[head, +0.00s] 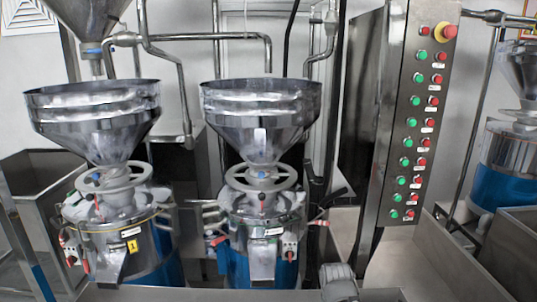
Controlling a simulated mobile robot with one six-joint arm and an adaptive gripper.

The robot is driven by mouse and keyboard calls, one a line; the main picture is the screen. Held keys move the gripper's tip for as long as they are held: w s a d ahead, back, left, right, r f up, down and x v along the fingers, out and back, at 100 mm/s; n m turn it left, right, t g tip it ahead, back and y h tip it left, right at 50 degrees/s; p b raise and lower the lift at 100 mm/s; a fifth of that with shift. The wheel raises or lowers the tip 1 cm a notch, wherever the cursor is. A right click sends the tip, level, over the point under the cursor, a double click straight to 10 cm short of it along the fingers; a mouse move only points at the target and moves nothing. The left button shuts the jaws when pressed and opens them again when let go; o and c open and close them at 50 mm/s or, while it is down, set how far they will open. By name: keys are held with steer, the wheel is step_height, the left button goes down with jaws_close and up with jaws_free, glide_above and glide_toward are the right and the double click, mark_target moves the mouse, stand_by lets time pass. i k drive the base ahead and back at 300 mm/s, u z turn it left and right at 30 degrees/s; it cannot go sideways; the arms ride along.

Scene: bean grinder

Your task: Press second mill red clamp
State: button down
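Two steel mills with wide funnel hoppers stand side by side. The second mill (262,225), in the middle of the head view, has a handwheel, a blue lower body and red-tipped clamps. One red clamp (218,240) is on its left side, and another red handle (318,222) sticks out on its right. A small red part (290,255) shows lower on its front right. A grey rounded part at the bottom edge, right of the second mill, looks like my arm or gripper (340,281). It appears apart from the clamps. Its fingers cannot be made out.
The first mill (113,225) stands at left, with red handles too. A tall steel control panel (395,150) with rows of green and red buttons rises at right. Steel bins (40,185) flank the mills. Another blue-bodied machine (507,155) is at far right.

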mark_target(217, 241)
steer(key=k, duration=1.3)
steer(key=u, duration=0.4)
steer(key=i, duration=1.8)
steer(key=z, duration=0.3)
